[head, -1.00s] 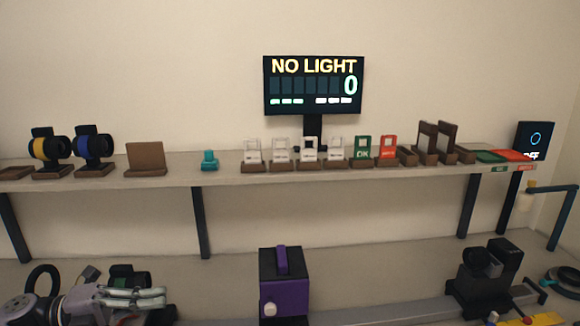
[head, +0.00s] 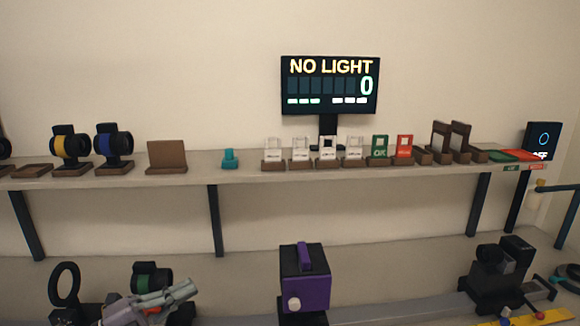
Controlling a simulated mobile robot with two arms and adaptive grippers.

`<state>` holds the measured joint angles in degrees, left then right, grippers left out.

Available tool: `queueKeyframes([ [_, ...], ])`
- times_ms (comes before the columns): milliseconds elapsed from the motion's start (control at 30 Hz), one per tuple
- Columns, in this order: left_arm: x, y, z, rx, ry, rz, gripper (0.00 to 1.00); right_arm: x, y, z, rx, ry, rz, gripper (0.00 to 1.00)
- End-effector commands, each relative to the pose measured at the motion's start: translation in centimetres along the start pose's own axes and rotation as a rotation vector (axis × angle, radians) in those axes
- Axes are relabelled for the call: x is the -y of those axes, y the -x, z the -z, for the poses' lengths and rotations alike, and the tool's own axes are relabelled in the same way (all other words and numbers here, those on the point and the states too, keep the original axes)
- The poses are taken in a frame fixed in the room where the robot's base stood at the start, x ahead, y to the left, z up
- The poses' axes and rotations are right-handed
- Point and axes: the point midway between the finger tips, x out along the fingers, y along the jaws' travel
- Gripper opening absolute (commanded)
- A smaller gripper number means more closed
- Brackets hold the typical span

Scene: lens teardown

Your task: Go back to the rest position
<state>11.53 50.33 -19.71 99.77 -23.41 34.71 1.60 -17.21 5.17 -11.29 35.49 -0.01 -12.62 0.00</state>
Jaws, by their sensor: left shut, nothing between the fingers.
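My left gripper (head: 190,289) shows at the lower left of the head view, with its fingers pointing right. The fingers lie close together and hold nothing. It is in front of a black lens with a green ring (head: 146,276) on the lower bench and hides part of it. My right gripper is not in the picture.
A purple box (head: 305,278) stands on the lower bench at the centre, and a black device (head: 496,275) stands at the right. The upper shelf (head: 200,178) carries lenses, small stands and cards. A screen (head: 330,86) above it reads "NO LIGHT 0".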

Motion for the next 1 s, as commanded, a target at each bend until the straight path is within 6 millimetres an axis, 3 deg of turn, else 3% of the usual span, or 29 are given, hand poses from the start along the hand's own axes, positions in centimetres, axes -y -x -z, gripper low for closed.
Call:
queueKeyframes([
  [133,-1.8,-0.9,-0.5,0.181,0.141,0.083,0.0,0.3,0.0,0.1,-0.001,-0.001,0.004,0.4],
  [233,-3.8,-0.5,-1.2,0.364,0.281,0.133,0.0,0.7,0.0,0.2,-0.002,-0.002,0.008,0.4],
  [367,-7.6,1.6,-1.7,0.627,0.487,0.162,0.0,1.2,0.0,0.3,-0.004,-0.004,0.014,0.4],
  [467,-11.1,4.3,-1.2,0.834,0.652,0.149,0.0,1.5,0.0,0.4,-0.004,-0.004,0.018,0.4],
  [567,-15.0,7.5,0.4,1.038,0.821,0.108,0.0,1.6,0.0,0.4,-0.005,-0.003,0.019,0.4],
  [700,-19.8,12.0,4.3,1.282,1.027,0.017,0.0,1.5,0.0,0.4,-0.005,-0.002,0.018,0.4],
  [1000,-24.7,18.0,12.4,1.581,1.292,-0.175,0.0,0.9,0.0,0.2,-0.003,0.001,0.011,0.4],
])
